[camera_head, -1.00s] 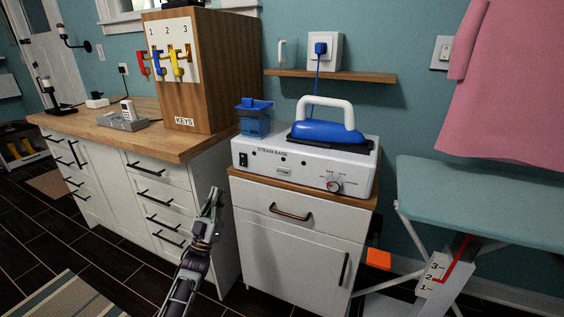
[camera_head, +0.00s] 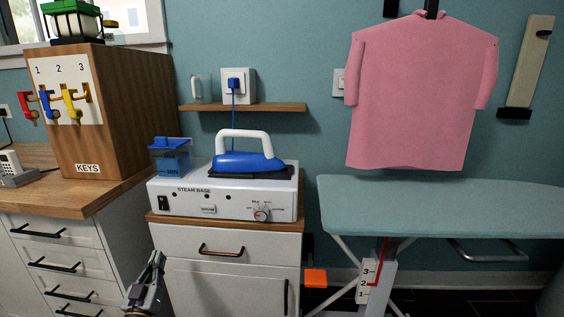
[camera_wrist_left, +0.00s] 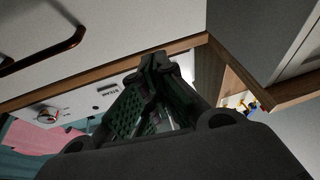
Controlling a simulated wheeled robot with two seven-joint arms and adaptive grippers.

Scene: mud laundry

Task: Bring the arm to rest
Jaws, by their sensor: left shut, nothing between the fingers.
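My left gripper (camera_head: 153,265) is low in the head view, in front of the gap between the wooden-topped counter and the small white cabinet. Its fingers point up, are shut and hold nothing. In the left wrist view the closed fingers (camera_wrist_left: 158,62) stand below the wooden edge of the cabinet top, apart from any object. My right gripper is in neither view.
The white cabinet (camera_head: 235,247) carries a steam base (camera_head: 185,203) with a blue iron (camera_head: 248,162) on it. A blue water tank (camera_head: 170,158) stands at its left. A key box (camera_head: 130,110) is on the counter. An ironing board (camera_head: 430,210) and pink shirt (camera_head: 420,95) are at right.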

